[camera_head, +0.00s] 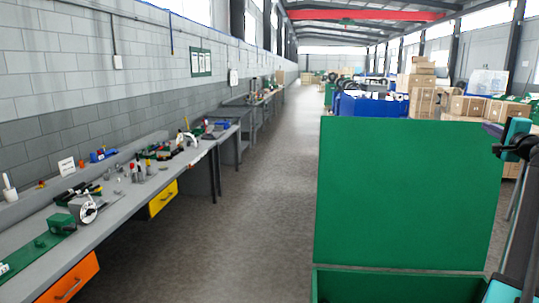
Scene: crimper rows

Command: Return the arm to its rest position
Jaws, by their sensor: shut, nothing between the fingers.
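Parts of my arm show at the right edge, dark links with teal caps (516,132), beside the raised green panel. Another teal part of my arm is cut off at the bottom right corner. My gripper's fingers cannot be made out in this view. No object is seen held by the arm.
A long grey workbench (112,222) with tools, an orange drawer (70,283) and a yellow drawer (162,198) runs along the left wall. A green panel (405,195) stands above a green box (395,288) at front right. The grey aisle (245,200) between is clear. Cartons (422,102) stand behind.

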